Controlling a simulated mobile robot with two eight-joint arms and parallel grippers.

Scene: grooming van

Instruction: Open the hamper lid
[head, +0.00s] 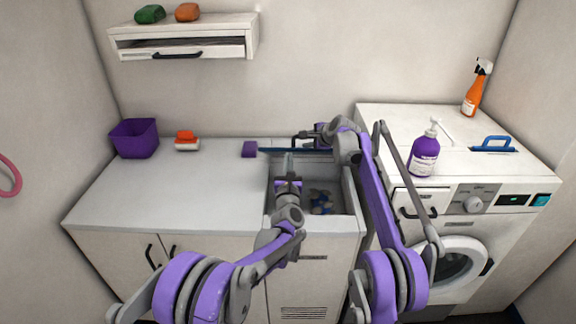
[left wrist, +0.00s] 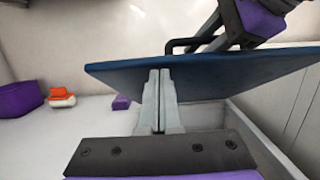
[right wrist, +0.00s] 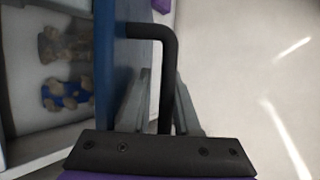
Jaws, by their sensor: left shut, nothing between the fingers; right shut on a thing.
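The blue hamper lid (left wrist: 215,75) is raised, tilted up above the hamper opening. It shows nearly edge-on in the head view (head: 280,150). The hamper (head: 349,190) is open below it, with crumpled grey and blue items (head: 321,202) inside. My right gripper (right wrist: 155,95) is shut on the lid's black handle (right wrist: 168,60). My left gripper (left wrist: 160,80) is shut and empty. Its fingertips are up against or just in front of the lid's underside; I cannot tell if they touch. In the head view my left gripper (head: 288,165) is over the hamper opening.
A purple block (head: 249,149) lies on the counter (head: 170,190) left of the lid. A red-and-white brush (head: 187,141) and a purple bin (head: 134,138) stand farther left. A purple pump bottle (head: 424,155) stands on the washer top at right. The counter's front is clear.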

